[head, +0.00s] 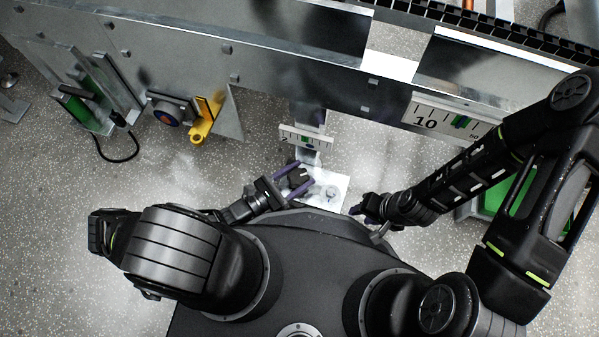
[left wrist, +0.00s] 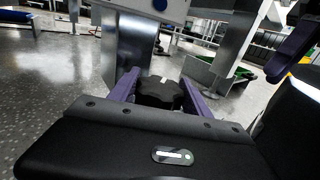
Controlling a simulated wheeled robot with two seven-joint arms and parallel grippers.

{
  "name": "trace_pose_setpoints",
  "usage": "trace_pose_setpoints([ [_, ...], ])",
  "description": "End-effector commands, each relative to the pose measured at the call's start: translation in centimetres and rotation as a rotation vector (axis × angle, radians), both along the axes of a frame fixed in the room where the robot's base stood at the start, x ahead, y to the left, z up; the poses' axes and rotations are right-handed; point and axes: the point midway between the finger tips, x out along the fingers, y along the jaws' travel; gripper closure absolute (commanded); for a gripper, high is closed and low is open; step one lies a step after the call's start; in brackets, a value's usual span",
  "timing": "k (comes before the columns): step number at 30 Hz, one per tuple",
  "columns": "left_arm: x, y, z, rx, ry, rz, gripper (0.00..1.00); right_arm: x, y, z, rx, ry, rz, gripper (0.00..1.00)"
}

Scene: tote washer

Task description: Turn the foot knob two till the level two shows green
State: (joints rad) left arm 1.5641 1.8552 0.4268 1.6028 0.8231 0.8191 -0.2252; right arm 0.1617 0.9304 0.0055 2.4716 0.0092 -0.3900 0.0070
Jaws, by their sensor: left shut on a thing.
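The foot knob two is a dark knob (head: 297,177) low under the machine's frame. In the left wrist view the black knob (left wrist: 160,92) has a white mark on top. My left gripper (head: 293,181) is shut on it, with a purple finger on either side. The level two (head: 291,133) is a small pale plate on the leg just above the knob; a small green patch shows near its middle, but its fine marks are too small to read. My right gripper (head: 366,209) is low to the right of the knob, apart from it; its finger opening is unclear.
The metal machine frame (head: 270,70) runs across above the knob. A white plate (head: 419,112) marked 10 hangs at right. A pale foot plate (head: 335,188) lies by the knob. Speckled floor is open at left.

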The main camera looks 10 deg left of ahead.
Motion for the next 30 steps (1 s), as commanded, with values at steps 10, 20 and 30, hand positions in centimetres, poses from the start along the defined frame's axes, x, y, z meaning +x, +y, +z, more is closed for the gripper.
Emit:
trace_pose_setpoints([
  [10,0.0,0.01,-0.01,-0.001,-0.001,0.015,0.84,-0.04,-0.01,0.14,0.0,0.001,0.0,0.64],
  [20,0.0,0.01,-0.01,-0.001,-0.001,0.014,0.25,-0.04,0.0,0.13,0.0,0.001,0.0,0.64],
  [30,-0.01,0.08,-0.02,0.0,-0.001,0.013,0.22,-0.03,0.0,0.11,0.0,0.001,0.0,0.64],
])
